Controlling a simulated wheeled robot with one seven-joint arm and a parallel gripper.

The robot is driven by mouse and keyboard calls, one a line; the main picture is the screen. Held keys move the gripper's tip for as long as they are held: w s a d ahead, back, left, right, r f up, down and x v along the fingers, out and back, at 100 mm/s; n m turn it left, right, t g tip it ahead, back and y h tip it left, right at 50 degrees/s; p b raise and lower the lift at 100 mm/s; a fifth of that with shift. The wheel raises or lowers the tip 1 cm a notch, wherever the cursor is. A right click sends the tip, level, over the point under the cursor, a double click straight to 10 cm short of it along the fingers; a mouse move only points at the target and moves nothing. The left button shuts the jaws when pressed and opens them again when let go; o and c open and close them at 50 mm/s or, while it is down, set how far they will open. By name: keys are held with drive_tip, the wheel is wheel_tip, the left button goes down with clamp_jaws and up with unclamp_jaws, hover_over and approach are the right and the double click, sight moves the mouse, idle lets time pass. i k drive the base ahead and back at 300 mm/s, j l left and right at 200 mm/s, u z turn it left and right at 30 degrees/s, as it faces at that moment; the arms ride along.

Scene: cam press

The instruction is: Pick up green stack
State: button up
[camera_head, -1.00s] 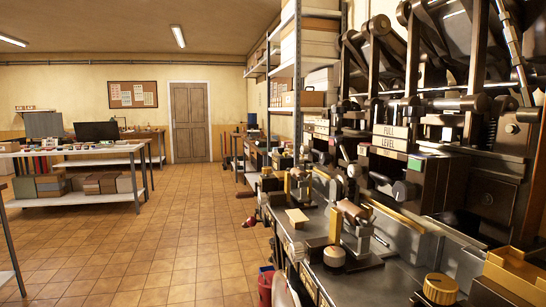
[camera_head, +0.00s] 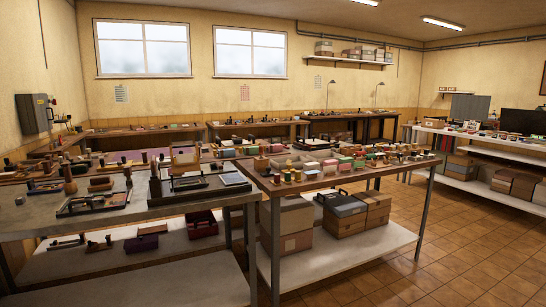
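I cannot single out a green stack for certain. The middle worktable (camera_head: 262,187) carries many small coloured pieces, some of them greenish, such as a small green piece (camera_head: 298,175) near its front edge. They are too small to tell which are stacks. My gripper is not in view.
A long workbench (camera_head: 200,203) with trays and tools stands at the left, close to the middle table. Cardboard boxes (camera_head: 290,222) sit on the lower shelf. Another table (camera_head: 490,143) stands at the right. The tiled floor (camera_head: 440,255) at the front right is free.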

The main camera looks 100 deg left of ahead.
sight(342, 160)
drive_tip(key=u, duration=2.35)
drive_tip(key=i+z, duration=0.4)
drive_tip(key=i, duration=0.4)
drive_tip(key=i+j+z, duration=0.1)
drive_tip(key=i+z, duration=0.25)
drive_tip(key=i, duration=0.4)
drive_tip(key=i+j+z, duration=0.1)
drive_tip(key=i+z, duration=0.35)
drive_tip(key=i, duration=1.5)
drive_tip(key=i+u, duration=0.35)
drive_tip(key=i+l+u, duration=0.1)
drive_tip(key=i+u, duration=0.25)
drive_tip(key=i, duration=0.15)
drive_tip(key=i+l+u, duration=0.35)
drive_tip(key=i+j, duration=0.1)
